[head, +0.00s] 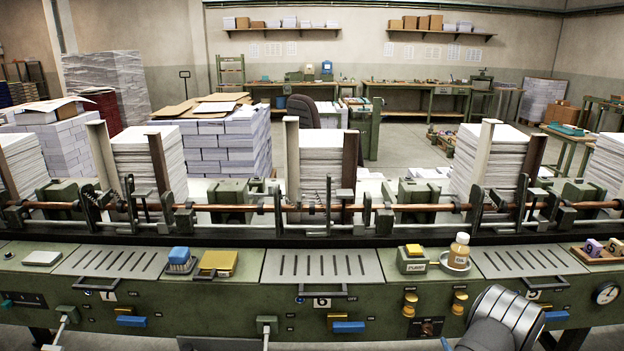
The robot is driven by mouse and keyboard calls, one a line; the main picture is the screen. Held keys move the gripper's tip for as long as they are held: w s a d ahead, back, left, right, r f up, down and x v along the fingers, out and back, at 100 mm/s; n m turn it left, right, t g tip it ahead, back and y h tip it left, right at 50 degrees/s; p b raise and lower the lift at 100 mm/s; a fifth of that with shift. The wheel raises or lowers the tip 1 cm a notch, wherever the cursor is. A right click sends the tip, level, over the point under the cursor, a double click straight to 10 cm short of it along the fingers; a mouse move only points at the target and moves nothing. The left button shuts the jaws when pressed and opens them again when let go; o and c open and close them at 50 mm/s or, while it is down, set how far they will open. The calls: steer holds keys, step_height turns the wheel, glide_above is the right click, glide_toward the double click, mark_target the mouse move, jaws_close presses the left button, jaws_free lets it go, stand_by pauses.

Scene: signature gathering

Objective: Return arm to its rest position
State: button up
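A grey, ribbed, rounded link of my arm (503,318) shows at the lower right of the head view, in front of the green machine panel (225,322). The link is cut off by the bottom edge of the picture. My gripper cannot be made out, so its fingers and anything in them are not seen. The arm link covers part of the panel front, between the orange knobs and the round gauge.
Slotted plates (322,265), a blue-topped block (179,258), a yellow pad (218,262), a yellow-topped box (412,258), a small bottle (459,250) and a wooden stamp rack (598,256) line the ledge. Paper stacks (320,165) stand behind a copper-coloured rod.

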steer(key=s, duration=1.1)
glide_toward(428, 334)
steer(key=w, duration=0.8)
steer(key=shift+w+d, duration=0.1)
steer(key=shift+w, duration=0.4)
steer(key=m, duration=0.5)
steer(key=shift+s, duration=0.1)
steer(key=m, duration=0.5)
steer(key=shift+s, duration=1.2)
